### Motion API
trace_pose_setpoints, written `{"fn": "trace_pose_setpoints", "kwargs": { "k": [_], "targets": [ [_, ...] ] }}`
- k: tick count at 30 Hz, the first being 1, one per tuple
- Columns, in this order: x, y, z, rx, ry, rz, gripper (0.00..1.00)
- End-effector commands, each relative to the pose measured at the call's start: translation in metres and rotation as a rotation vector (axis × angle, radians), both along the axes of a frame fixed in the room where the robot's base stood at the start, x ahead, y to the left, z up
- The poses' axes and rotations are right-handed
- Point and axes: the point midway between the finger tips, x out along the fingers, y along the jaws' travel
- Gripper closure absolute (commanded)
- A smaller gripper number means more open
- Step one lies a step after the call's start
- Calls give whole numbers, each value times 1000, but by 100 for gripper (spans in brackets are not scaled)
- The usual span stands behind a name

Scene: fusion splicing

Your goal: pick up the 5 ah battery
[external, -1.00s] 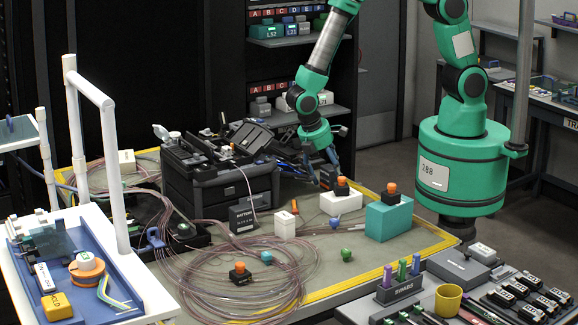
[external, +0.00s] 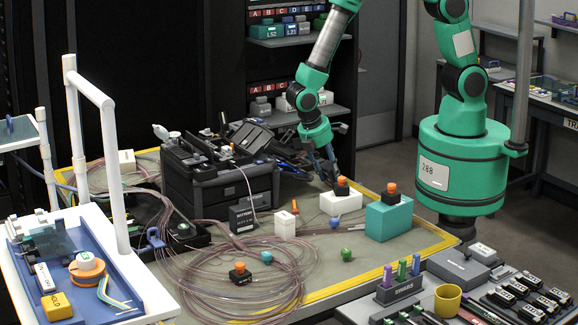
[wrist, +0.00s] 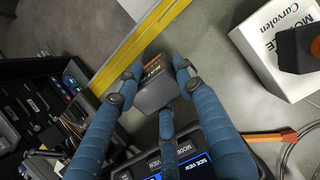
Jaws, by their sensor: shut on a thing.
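The lettering is too small to read, so I cannot confirm the 5 Ah rating. In the external view my gripper (external: 322,168) is low over the far part of the mat, right of the black tool case (external: 222,188); the block is mostly hidden there by the fingers. Another dark box marked BATTERY (external: 242,218) stands in front of the case.
A white box (external: 341,204) with an orange-topped item (external: 342,187) stands close to the right of my gripper. A teal block (external: 388,220) is further right. A dark device with blue labels (wrist: 192,162) shows below the fingers. Coiled fibre (external: 235,268) covers the front mat.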

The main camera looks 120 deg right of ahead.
Motion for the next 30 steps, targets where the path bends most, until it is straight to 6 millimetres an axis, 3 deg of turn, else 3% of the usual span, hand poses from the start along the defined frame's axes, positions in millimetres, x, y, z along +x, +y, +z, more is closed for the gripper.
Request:
{"fn": "trace_pose_setpoints", "kwargs": {
  "k": [6,21,30],
  "targets": [
    [1,0,31,-1,-4,0,100],
    [-98,36,38,-1,-1,1,100],
    [-139,51,41,-1,-1,-1,100]
  ]
}}
